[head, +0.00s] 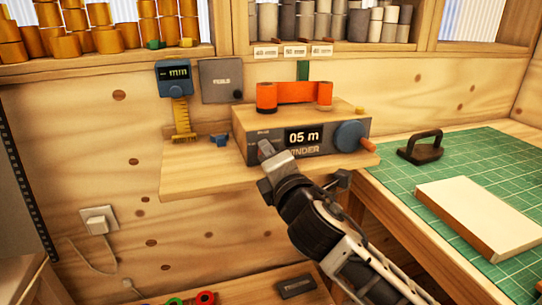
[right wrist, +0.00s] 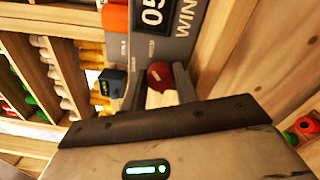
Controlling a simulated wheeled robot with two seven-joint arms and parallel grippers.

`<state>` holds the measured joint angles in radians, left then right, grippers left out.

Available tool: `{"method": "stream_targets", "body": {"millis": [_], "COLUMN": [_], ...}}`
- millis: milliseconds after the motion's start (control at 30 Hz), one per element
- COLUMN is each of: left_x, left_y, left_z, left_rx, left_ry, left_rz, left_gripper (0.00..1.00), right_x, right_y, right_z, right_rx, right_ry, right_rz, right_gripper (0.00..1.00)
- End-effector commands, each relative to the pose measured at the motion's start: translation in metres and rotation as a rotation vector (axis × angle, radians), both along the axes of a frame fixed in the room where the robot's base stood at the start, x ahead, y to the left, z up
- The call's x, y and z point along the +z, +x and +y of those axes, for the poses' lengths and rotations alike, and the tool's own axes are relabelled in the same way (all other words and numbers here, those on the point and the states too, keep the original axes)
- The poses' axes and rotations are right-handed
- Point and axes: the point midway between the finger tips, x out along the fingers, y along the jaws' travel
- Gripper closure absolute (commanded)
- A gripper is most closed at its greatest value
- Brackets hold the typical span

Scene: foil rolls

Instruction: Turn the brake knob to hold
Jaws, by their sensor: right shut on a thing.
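The winder (head: 235,135) is a dark box on a wooden shelf, with a display reading "05 m" and a blue knob (head: 349,136) at its right. The brake knob (right wrist: 160,75) is dark red in the right wrist view, at the left part of the winder's front. My right gripper (head: 267,153) reaches up to it and is shut on it, with one finger on each side. In the head view the gripper mostly hides the knob, and its setting cannot be read. My left gripper is not in view.
Orange foil (head: 296,92) spans two rolls on top of the winder. A blue "mm" gauge (head: 174,78) hangs on the wall at left. A green cutting mat (head: 400,181) at right carries a dark handled tool (head: 420,148) and a pale board (head: 478,215).

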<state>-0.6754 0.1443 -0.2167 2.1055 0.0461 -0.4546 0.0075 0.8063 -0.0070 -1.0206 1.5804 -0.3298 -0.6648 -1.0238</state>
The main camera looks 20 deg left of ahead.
Motion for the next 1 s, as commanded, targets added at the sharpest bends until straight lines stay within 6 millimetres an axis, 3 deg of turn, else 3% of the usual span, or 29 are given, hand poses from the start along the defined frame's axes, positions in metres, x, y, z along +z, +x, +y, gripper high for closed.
{"method": "stream_targets", "body": {"millis": [300, 833, 867, 900, 933, 1000], "left_x": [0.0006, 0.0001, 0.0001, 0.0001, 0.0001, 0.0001], "left_y": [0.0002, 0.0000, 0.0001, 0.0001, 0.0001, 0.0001], "left_z": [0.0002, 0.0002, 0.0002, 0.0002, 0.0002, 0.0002], "left_rx": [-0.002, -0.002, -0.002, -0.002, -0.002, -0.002], "left_ry": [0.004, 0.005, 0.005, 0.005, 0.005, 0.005], "left_rz": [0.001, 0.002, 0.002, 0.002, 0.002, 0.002], "left_gripper": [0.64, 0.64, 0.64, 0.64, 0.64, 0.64], "right_x": [-0.0023, -0.0023, -0.0023, -0.0023, -0.0024, -0.0033], "right_y": [-0.0010, -0.0010, -0.0010, -0.0010, -0.0010, -0.0008], "right_z": [0.0010, 0.0010, 0.0010, 0.0010, 0.0010, 0.0007], "right_rx": [0.003, 0.002, 0.003, 0.002, 0.002, 0.001], "right_ry": [0.097, 0.115, 0.115, 0.115, 0.114, 0.113], "right_rz": [0.069, 0.082, 0.082, 0.082, 0.082, 0.083], "right_gripper": [0.93, 0.93, 0.65, 0.54, 0.49, 0.49]}}
